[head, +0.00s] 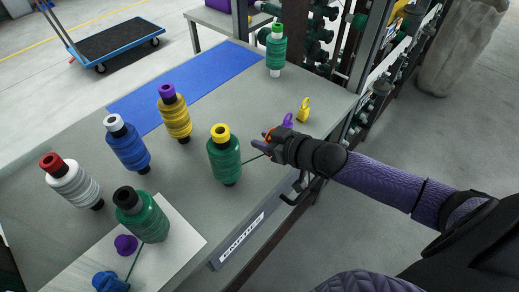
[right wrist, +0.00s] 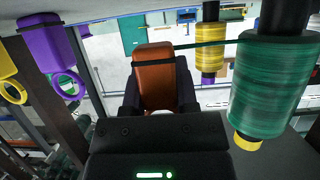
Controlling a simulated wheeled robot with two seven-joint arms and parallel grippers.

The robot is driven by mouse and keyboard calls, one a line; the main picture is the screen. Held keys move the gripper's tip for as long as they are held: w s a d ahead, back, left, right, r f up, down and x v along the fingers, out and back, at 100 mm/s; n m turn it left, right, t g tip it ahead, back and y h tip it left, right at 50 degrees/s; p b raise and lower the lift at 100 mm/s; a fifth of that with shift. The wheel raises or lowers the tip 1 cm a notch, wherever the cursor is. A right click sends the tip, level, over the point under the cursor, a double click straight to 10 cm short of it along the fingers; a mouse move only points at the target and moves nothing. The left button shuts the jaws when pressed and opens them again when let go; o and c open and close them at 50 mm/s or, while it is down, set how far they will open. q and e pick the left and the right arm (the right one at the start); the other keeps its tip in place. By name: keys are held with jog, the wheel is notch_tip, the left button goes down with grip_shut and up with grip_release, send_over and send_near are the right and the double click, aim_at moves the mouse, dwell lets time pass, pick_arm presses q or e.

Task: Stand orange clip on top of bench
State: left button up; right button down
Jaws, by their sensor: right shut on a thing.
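My right gripper (head: 266,144) is at the bench's right side, just right of a green spool with a yellow top (head: 224,154). It is shut on the orange clip, and only a small orange part shows in the head view. In the right wrist view the orange clip (right wrist: 154,75) sits between the dark fingers. A green thread runs from the green spool (right wrist: 273,85) across to the clip. The bench (head: 325,92) has a grey top. Whether the clip touches it, I cannot tell.
A purple clip (head: 288,120) and a yellow clip (head: 303,110) stand right behind my gripper. Several spools, including blue (head: 127,145) and white (head: 72,182), stand on the left. A blue mat (head: 215,75) lies at the back. Bare bench lies between mat and clips.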

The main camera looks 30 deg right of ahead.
aim_at(265, 157)
notch_tip(265, 157, down, 3)
jog(key=shift+f+b, duration=0.2)
jog(key=shift+b, duration=0.45)
jog(key=shift+r, duration=0.25)
pick_arm(q)
jog(key=shift+s+a+f, duration=0.4)
jog(key=shift+s+f, duration=0.3)
jog(key=shift+s, duration=0.05)
pick_arm(e)
jog(key=shift+f, duration=0.1)
jog(key=shift+c, duration=1.9)
grip_release()
pick_arm(q)
jog(key=shift+w, duration=0.3)
